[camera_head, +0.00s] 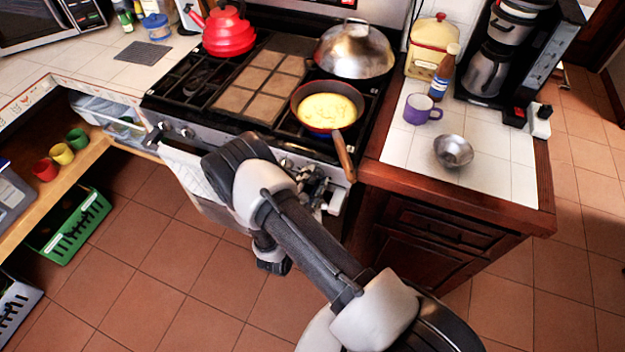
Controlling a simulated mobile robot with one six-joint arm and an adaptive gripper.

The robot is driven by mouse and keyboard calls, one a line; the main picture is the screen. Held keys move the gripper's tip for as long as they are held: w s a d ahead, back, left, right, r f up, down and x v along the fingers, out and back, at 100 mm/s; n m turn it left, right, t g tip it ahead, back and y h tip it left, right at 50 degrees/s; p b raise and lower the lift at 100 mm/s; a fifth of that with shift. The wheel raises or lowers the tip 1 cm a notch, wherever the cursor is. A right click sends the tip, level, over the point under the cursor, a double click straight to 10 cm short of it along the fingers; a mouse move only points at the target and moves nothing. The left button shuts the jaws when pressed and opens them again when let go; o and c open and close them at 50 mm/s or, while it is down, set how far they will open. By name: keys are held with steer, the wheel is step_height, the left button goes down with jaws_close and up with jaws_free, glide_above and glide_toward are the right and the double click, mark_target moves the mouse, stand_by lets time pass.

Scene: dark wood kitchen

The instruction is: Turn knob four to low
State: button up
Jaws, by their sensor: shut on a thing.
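The stove (215,138) has a row of knobs along its front panel. Two knobs (187,132) show at the left end, and another knob (286,163) shows just left of my gripper. My gripper (316,181) is at the right part of the panel, below the pan handle. It is shut on a knob there, which its fingers mostly hide. I cannot read the knob's setting or its markings. A pan (325,93) with yellow food (327,110) stands on the front right burner, and a bluish glow shows under its edge.
The pan's wooden handle (345,158) juts over the stove front close to my gripper. A towel (186,172) hangs on the oven front. A red kettle (228,32) and a domed lid (354,48) stand behind. A purple mug (418,109) and metal bowl (453,151) are on the right counter.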

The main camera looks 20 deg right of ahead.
steer(key=o, duration=1.1)
steer(key=v, duration=1.2)
steer(key=shift+s, duration=0.1)
